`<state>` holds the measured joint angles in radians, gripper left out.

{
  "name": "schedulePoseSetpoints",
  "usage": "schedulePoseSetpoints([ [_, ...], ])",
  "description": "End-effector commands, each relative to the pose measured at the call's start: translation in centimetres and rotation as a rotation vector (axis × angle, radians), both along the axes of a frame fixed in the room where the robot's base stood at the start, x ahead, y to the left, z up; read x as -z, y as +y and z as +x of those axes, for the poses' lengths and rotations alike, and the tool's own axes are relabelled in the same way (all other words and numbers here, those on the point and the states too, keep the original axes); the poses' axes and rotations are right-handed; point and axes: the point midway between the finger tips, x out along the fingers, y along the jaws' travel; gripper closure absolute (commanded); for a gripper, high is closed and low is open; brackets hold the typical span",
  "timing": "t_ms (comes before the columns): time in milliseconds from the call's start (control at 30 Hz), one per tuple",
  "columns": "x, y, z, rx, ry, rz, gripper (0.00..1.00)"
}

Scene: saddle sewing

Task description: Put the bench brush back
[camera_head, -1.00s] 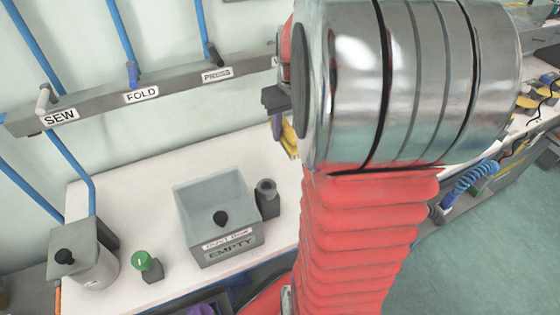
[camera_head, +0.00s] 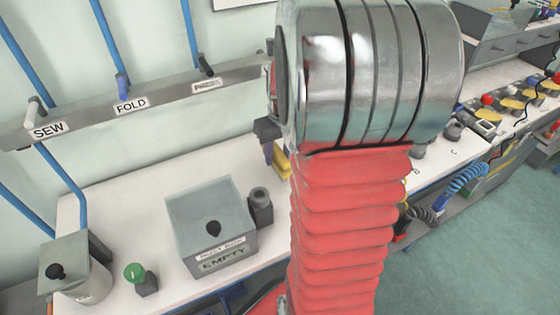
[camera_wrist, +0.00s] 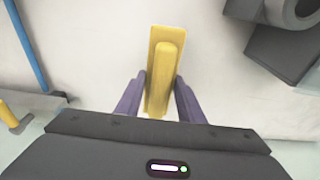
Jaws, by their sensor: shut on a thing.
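The bench brush (camera_wrist: 165,58), a yellow block with a raised yellow handle, is between the purple fingers of my gripper (camera_wrist: 160,84) in the wrist view. The fingers are shut on it from both sides. In the head view, part of the yellow brush (camera_head: 282,163) shows below my dark gripper (camera_head: 267,132), over the white bench top near the wall. My red and silver arm hides most of the gripper there. I cannot tell whether the brush touches the bench.
A grey bin marked EMPTY (camera_head: 228,262) and a dark round holder (camera_head: 260,208) stand on the bench (camera_head: 130,205). A green knob (camera_head: 136,275) and a metal canister (camera_head: 88,280) are at left. A rail (camera_head: 150,97) with SEW and FOLD labels runs along the wall.

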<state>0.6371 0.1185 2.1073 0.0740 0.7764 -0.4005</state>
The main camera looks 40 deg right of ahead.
Motion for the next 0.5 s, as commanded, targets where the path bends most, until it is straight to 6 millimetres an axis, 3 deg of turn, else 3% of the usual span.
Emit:
schedulePoseSetpoints([
  [500,3.7,0.0,0.0,-0.002,0.0,0.0,0.9],
])
